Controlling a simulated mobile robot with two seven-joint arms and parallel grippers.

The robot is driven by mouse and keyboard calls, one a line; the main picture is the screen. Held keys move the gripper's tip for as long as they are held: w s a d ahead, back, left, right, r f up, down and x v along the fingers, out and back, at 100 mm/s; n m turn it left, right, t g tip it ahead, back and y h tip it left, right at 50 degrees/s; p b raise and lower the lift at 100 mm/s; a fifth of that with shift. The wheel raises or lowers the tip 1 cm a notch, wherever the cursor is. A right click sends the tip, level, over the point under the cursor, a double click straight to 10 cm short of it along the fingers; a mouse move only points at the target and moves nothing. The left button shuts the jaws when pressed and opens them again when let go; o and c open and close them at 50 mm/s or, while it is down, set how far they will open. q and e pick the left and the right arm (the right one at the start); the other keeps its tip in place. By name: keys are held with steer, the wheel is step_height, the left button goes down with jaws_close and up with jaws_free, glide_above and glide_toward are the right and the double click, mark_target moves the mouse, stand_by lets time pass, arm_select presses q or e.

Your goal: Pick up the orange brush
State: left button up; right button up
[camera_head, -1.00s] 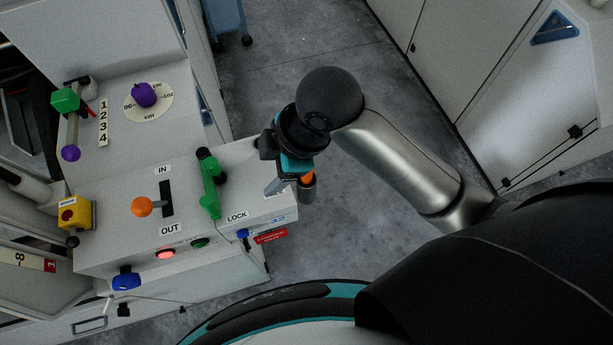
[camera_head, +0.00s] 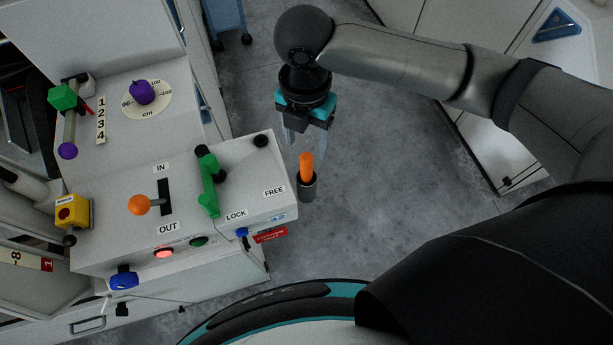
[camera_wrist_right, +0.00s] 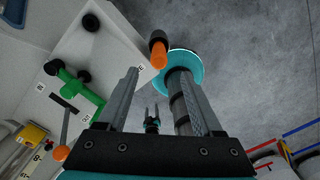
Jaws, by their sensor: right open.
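The orange brush shows as an upright orange handle (camera_head: 306,167) in a dark cylindrical holder (camera_head: 308,188) beside the console's right side. Its lower part is hidden in the holder. In the right wrist view the orange handle (camera_wrist_right: 159,53) is beyond my fingertips. My right gripper (camera_head: 305,142) is open and empty, its fingers pointing towards the brush from behind it, apart from it. The open fingers also show in the right wrist view (camera_wrist_right: 158,82). A small dark gripper, seemingly my left one (camera_wrist_right: 152,115), shows far off between them; its jaw state is unclear.
The console (camera_head: 240,165) carries a green lever (camera_head: 208,182), an orange-knobbed lever (camera_head: 140,205) and a purple dial (camera_head: 142,92). A yellow box with a red button (camera_head: 72,212) is at its left. The grey floor (camera_head: 390,200) right of the holder is clear.

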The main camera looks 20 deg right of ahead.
mark_target(307, 166)
step_height(307, 166, down, 10)
steer(key=shift+f+b, duration=0.1)
steer(key=shift+b, duration=0.75)
jaws_close()
